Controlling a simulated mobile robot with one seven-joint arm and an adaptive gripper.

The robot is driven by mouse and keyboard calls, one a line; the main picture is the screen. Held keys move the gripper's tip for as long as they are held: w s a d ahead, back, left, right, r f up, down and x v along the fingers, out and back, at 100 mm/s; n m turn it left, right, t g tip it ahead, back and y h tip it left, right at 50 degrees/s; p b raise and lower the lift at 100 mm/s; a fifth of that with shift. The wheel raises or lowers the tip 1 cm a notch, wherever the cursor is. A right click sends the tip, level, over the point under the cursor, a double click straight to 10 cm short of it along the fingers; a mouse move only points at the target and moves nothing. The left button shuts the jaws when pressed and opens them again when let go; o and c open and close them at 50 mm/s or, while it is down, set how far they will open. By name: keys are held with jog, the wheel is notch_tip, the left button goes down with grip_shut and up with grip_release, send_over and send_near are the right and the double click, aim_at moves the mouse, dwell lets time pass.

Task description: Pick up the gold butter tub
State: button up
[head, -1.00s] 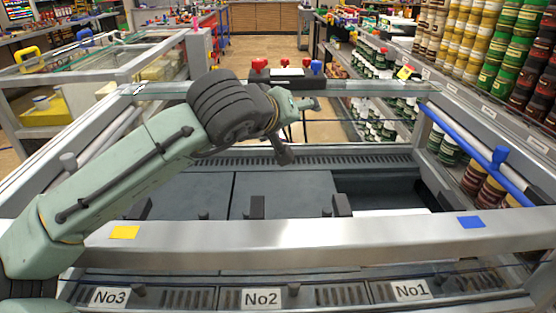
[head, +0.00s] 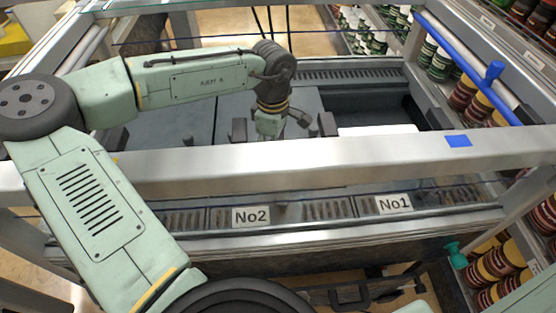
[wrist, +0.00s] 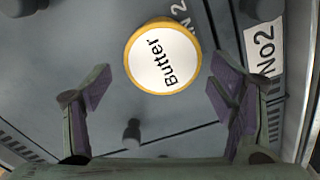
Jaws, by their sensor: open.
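The butter tub (wrist: 163,58) shows in the wrist view as a round white lid marked "Butter" with a gold rim. It is on the grey panel surface, near a label that reads No2. My gripper (wrist: 158,86) is open, with one purple-padded finger on each side of the tub in the picture and the tub a little above the line of the fingertips. I see no contact. In the head view my gripper (head: 286,132) hangs low inside the metal frame, behind the front bar. I cannot make out the tub there.
The front metal bar (head: 350,150) crosses before my gripper. Labels No2 (head: 251,217) and No1 (head: 394,203) are on the front ledge. A dark open recess (head: 375,108) is to the right. A blue rail (head: 465,68) runs along the right side.

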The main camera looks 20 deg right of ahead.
jog(key=shift+s+d+f+p, duration=0.15)
jog(key=shift+f+p, duration=0.3)
jog(key=shift+f, duration=0.95)
jog(key=shift+s+f+p, duration=0.15)
jog(key=shift+f+p, duration=0.25)
jog(key=shift+f, duration=0.95)
jog(key=c, duration=1.5)
